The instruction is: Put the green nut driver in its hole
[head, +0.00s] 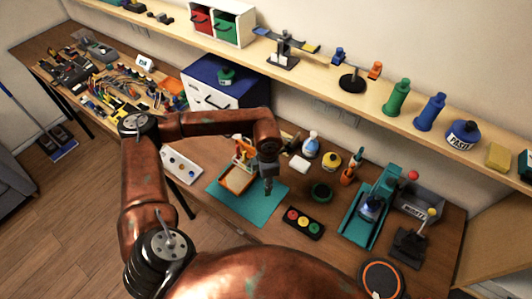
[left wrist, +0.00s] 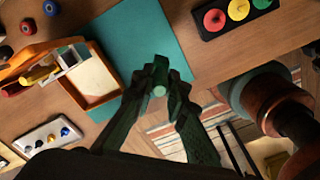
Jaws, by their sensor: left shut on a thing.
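My left gripper (head: 268,187) points down above the teal mat, right of an orange-framed tray. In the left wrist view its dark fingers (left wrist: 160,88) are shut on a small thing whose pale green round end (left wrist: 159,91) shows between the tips. It is probably the green nut driver; the fingers hide the rest. A white block (head: 180,165) stands left of the mat, apart from the gripper. In the left wrist view this block (left wrist: 36,143) has a row of small coloured and dark spots. I cannot tell which spot is an empty hole. My right gripper is not in view.
The teal mat (head: 258,207) carries the orange-framed tray (head: 236,180). A black panel with red, yellow and green discs (head: 303,222) lies to its right. A teal machine (head: 371,207) and bottles stand further right. Cluttered tools and wires (head: 122,90) fill the far left.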

